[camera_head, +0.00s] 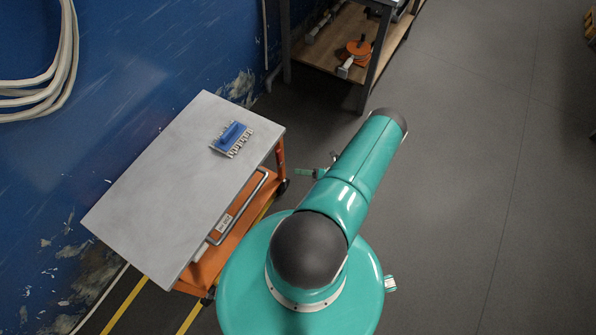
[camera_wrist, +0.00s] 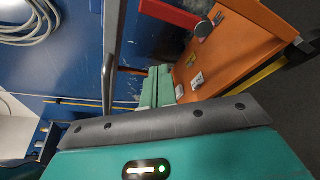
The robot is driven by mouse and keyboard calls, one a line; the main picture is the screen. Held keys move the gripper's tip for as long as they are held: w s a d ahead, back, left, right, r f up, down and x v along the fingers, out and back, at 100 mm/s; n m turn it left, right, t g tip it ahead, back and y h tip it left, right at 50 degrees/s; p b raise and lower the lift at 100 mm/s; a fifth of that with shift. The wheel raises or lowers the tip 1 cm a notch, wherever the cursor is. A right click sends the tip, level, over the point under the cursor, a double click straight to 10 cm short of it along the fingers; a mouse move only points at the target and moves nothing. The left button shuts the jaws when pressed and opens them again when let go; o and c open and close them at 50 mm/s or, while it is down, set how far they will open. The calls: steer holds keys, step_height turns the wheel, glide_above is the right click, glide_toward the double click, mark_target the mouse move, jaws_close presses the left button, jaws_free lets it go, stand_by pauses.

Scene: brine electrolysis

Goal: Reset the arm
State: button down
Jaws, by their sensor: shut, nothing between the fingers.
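My gripper (camera_wrist: 156,74) shows in the wrist view, with its two teal fingers side by side, shut and empty. They stick out past the dark bar of the gripper body. In the head view my teal arm (camera_head: 352,182) reaches up and to the right, away from its round base. The arm hides most of the gripper there. A small teal part shows left of the arm, but I cannot tell if it is a finger.
A cart (camera_head: 168,188) with a grey top and orange frame stands left of my arm, by the blue wall. A blue rack-like item (camera_head: 232,137) lies on it. A shelf (camera_head: 342,50) with an orange item stands behind. The floor at right is clear.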

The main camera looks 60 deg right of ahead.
stand_by(0.4)
steer(key=w+r+n+g+y, duration=0.2)
steer(key=w+r+n+g, duration=0.3)
steer(key=r, duration=0.5)
steer(key=w+r+n+g+y, duration=0.2)
steer(key=w+r+n, duration=0.45)
steer(key=r, duration=0.35)
steer(key=w+a+r+n+g+h, duration=0.1)
steer(key=w+a+r+n+g, duration=0.2)
steer(key=a+r+n, duration=0.45)
steer(key=w+a+r+n+g+h, duration=0.1)
steer(key=w+a+r+n+g, duration=0.25)
steer(key=r, duration=0.75)
steer(key=s+a+r+n+h, duration=0.35)
steer(key=a+r+n, duration=0.65)
steer(key=a+r, duration=0.45)
steer(key=s+a+r+n+t+h, duration=0.3)
steer(key=s+a+r+n+t, duration=0.1)
steer(key=s+a+r+n, duration=0.6)
steer(key=shift+s+a+n+h, duration=0.2)
steer(key=shift+s+n+h, duration=0.15)
steer(key=shift+n, duration=0.3)
